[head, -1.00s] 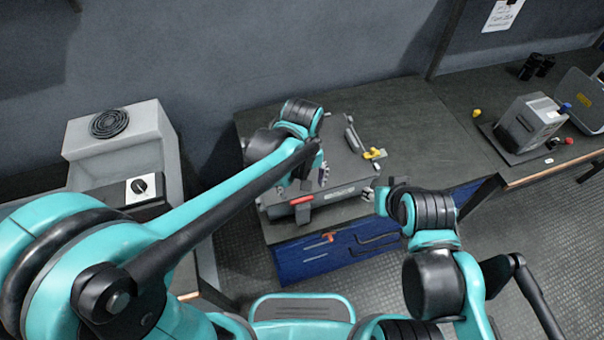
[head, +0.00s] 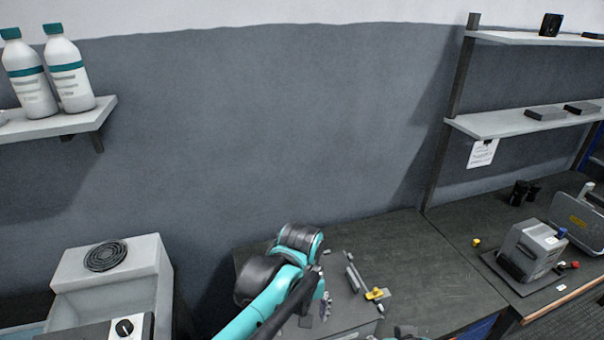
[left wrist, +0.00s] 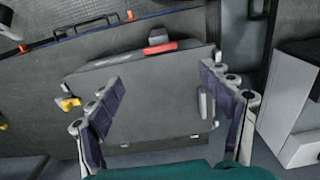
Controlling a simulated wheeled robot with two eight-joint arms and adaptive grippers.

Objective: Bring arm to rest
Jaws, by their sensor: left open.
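My left arm reaches in from the bottom of the head view, over the bench. My left gripper (head: 325,306) is small and partly hidden there by its own wrist. In the left wrist view the left gripper (left wrist: 165,115) is open and empty, its two dark-padded fingers spread wide. My right gripper does not show clearly; only a bit of the right arm shows at the bottom edge of the head view.
A yellow-ended tool (head: 376,294) lies on the bench (head: 430,260). A grey box device (head: 530,248) stands at right. A grey fume unit (head: 110,280) stands at left. Bottles (head: 70,68) stand on a wall shelf (head: 60,123); more shelves (head: 520,120) hang at right.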

